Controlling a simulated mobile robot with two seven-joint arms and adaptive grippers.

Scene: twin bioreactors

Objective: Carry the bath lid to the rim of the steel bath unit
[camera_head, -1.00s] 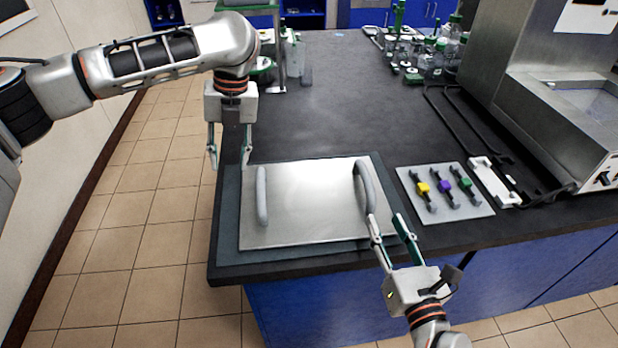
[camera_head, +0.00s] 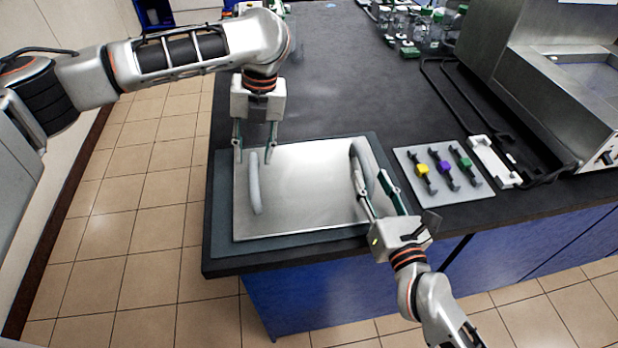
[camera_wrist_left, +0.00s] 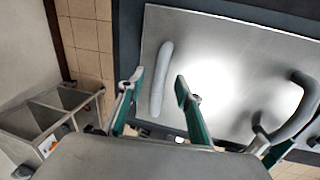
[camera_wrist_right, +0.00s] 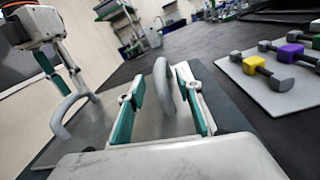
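The bath lid (camera_head: 305,195) is a flat steel plate with two grey upright handles, lying on a dark mat (camera_head: 222,200) at the bench's near end. My left gripper (camera_head: 256,152) is open, pointing down at the lid's left handle (camera_head: 254,190), which shows between its fingers in the left wrist view (camera_wrist_left: 160,80). My right gripper (camera_head: 374,182) is open, its fingers on either side of the right handle (camera_head: 362,160); that handle also stands between the fingers in the right wrist view (camera_wrist_right: 162,75). The steel bath unit (camera_head: 550,100) stands at the right.
A grey plate (camera_head: 400,158) with yellow, purple and green clamp-like pieces lies right of the lid. A white block (camera_head: 493,160) and black rods (camera_head: 440,90) lie beside the bath unit. Bottles (camera_head: 430,30) stand at the back. The bench middle is clear.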

